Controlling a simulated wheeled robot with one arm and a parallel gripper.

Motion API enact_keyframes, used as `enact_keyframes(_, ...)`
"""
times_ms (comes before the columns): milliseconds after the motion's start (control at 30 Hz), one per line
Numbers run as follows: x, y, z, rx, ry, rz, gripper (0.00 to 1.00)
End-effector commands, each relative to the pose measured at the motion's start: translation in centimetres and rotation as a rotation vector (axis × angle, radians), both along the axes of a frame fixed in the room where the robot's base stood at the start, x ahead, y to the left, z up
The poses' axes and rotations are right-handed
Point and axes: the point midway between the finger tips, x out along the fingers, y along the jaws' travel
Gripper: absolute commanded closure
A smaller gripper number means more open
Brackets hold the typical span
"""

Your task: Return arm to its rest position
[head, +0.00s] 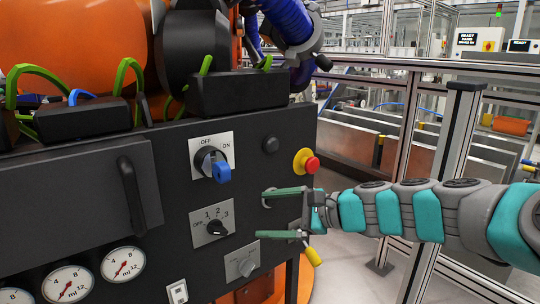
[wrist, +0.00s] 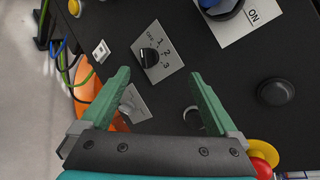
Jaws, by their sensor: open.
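My gripper (head: 283,214) has green fingers and is open and empty in front of the dark control panel (head: 170,245). In the head view its fingers lie right of the numbered selector knob (head: 215,228). In the wrist view the gripper (wrist: 160,95) shows its two fingers spread apart, with the numbered knob (wrist: 150,55) beyond and between them. I cannot tell whether a fingertip touches the panel. My teal and grey arm reaches in from the right edge of the head view.
A blue-handled OFF/ON switch (head: 213,164) sits on the panel's upper part. A red stop button (head: 311,164) on a yellow base is close above my gripper. Metal fence posts (head: 455,145) stand behind my arm. Gauges (head: 124,263) and a dark handle (head: 131,195) are at left.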

Motion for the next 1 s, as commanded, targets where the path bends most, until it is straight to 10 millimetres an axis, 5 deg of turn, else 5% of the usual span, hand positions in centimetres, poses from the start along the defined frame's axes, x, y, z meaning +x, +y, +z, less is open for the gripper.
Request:
enact_keyframes(100,-7.1,3.0,-3.5,-0.261,-0.109,0.227,0.05)
enact_keyframes(233,-14.6,2.7,-8.4,-0.546,-0.198,0.488,0.05)
enact_keyframes(367,-21.4,-0.8,-13.0,-0.811,-0.241,0.748,0.05)
enact_keyframes(500,-27.3,-6.4,-16.2,-1.032,-0.225,0.989,0.05)
enact_keyframes(700,-32.1,-12.3,-17.7,-1.187,-0.163,1.188,0.05)
enact_keyframes(1000,-33.1,-13.7,-17.8,-1.218,-0.147,1.231,0.05)
